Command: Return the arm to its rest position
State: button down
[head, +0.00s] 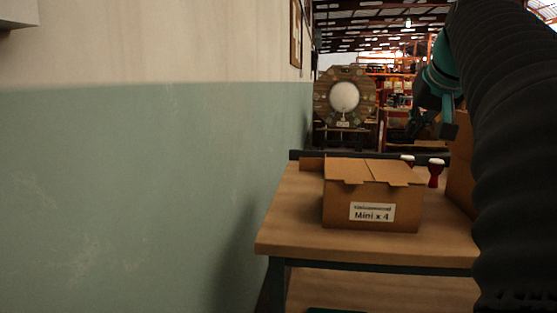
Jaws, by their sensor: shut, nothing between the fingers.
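My arm comes down the right side of the head view, with a thick black ribbed sleeve in front. My gripper (432,127) hangs in the air above the right part of the table (300,225). It is dark, shut and empty, apart from the box and the drums. A cardboard box (340,207) labelled "Mini x 4" stands on the table with its top flaps closed. A small red goblet drum (436,172) with a white head stands behind the box at its right. Another drum head (407,159) shows just over the box, its body hidden.
A green and cream wall (150,180) runs along the left. A larger cardboard box (461,165) is partly hidden behind my sleeve at the right. A dark rail (310,154) edges the table's back. A round wooden-framed panel (344,97) stands farther back.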

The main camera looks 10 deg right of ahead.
jog(key=s+a+f+m+g, duration=0.1)
jog(key=a+f, duration=0.1)
jog(key=f, duration=0.6)
jog(key=s+a+f+g, duration=0.1)
jog(key=a+f, duration=0.1)
jog(key=f, duration=0.7)
jog(key=s+a+f+n+y, duration=0.1)
jog(key=s+a+f+n, duration=0.2)
jog(key=s+a+f, duration=0.4)
jog(key=s+a+f+n+g+y, duration=0.1)
jog(key=s+a+f+n, duration=0.2)
jog(key=s+a+f, duration=0.4)
jog(key=shift+a+f+y, duration=0.3)
jog(key=shift+a+f, duration=1.8)
jog(key=shift+a, duration=1.05)
